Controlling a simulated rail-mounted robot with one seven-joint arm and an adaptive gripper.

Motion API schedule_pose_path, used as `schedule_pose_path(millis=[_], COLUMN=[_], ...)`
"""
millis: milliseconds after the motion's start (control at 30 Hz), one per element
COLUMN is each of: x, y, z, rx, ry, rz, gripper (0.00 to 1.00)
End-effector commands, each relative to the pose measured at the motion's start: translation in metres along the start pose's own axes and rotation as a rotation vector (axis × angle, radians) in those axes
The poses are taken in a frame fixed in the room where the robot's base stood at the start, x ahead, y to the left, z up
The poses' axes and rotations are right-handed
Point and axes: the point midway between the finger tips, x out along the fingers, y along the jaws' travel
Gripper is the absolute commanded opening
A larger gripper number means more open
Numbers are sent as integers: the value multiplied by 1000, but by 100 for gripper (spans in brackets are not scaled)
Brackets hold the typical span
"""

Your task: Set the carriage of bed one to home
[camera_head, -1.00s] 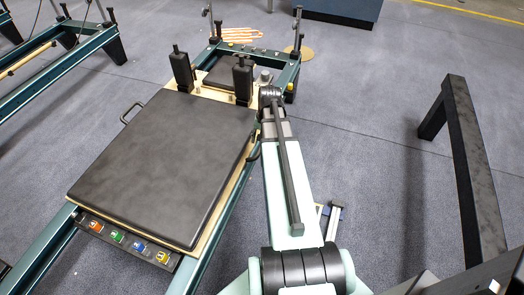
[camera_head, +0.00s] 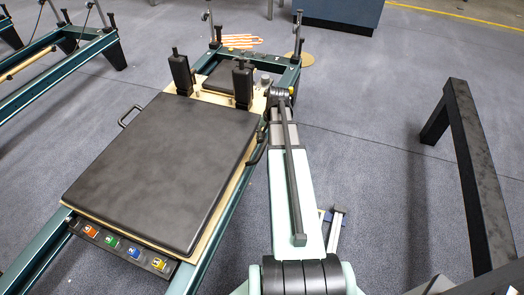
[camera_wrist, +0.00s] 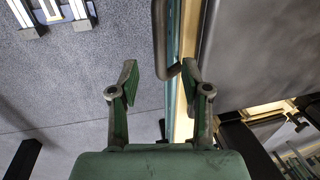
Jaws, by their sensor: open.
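The carriage (camera_head: 165,165) is a flat black padded deck on a pale wood base, riding on the teal rails of the near bed (camera_head: 205,262). Its side handle (camera_head: 257,152) is a dark loop on the right edge. In the wrist view, this handle (camera_wrist: 163,40) shows as a dark bar just ahead of my fingers, in line with the gap between them. My gripper (camera_wrist: 158,75) is open and empty, with one finger on each side of that gap. The right finger is close to the carriage edge (camera_wrist: 205,45). In the head view my arm mostly hides the gripper.
Two black shoulder blocks (camera_head: 180,75) stand at the carriage's far end. A strip with coloured tags (camera_head: 110,240) sits at the near end. Another bed (camera_head: 60,55) lies at upper left.

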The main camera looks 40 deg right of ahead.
Motion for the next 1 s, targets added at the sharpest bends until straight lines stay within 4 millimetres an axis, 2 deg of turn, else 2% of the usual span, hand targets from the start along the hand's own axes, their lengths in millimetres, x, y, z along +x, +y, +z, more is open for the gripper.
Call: schedule_pose_path(millis=[33,200,400,600,900,967,1000], x=[13,45,72,82,84,83,83], y=[0,0,0,0,0,0,0], z=[0,0,0,0,0,0,0], rx=[0,0,0,0,0,0,0], ry=[-1,-2,-1,1,1,1,1], rz=[0,1,0,0,0,0,0], gripper=[48,48,48,48,48,26,12])
